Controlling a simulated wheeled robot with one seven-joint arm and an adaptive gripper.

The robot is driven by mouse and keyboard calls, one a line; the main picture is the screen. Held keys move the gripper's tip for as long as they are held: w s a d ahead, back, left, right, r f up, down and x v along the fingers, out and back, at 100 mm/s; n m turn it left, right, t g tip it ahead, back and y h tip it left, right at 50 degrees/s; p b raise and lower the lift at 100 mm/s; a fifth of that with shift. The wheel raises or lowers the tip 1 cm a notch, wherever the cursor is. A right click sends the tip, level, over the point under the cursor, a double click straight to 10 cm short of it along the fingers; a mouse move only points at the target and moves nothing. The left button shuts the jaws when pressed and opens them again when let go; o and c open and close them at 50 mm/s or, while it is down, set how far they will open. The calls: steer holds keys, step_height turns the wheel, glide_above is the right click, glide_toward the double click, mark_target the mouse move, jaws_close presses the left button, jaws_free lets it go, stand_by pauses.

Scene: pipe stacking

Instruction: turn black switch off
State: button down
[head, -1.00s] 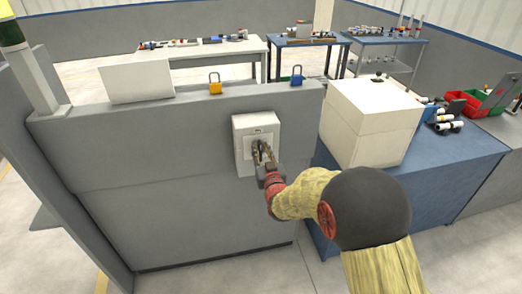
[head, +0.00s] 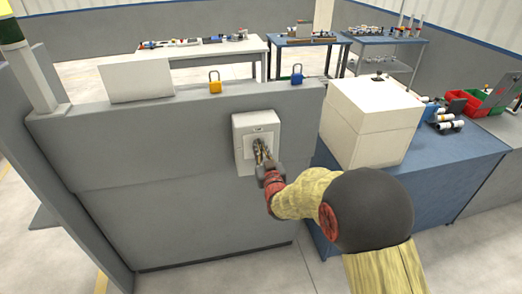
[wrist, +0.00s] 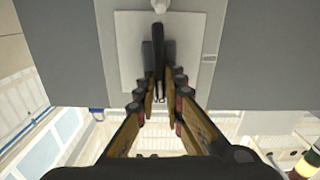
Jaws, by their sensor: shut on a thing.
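The black switch (wrist: 158,32) is a slim dark handle on a white switch box (head: 242,124) fixed to the front of the grey wall panel. My gripper (head: 261,152) is at the front of the box and covers much of the handle in the head view. In the wrist view, my gripper's two fingers (wrist: 159,72) lie on either side of the handle and are closed on it. The handle's exact angle is hard to tell behind the fingers.
A yellow padlock (head: 215,83) and a blue padlock (head: 297,75) stand on the panel's top edge. A large white box (head: 365,125) sits on the blue bench (head: 440,172) to the right. The space before the panel's left part is clear.

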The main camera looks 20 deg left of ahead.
steer(key=shift+s+a+f+n+b, duration=0.3)
steer(key=shift+n+b, duration=1.2)
steer(key=shift+n, duration=1.35)
steer(key=shift+s+a+f+n+b, duration=0.1)
steer(key=shift+a+f+n+b, duration=0.3)
steer(key=shift+n+b, duration=1.8)
steer(key=shift+s+a+f+n+b, duration=0.2)
steer(key=shift+f+n+b, duration=0.4)
steer(key=shift+n, duration=2.95)
steer(key=shift+r, duration=0.15)
steer(key=c, duration=2.2)
jaws_free()
steer(key=o, duration=0.3)
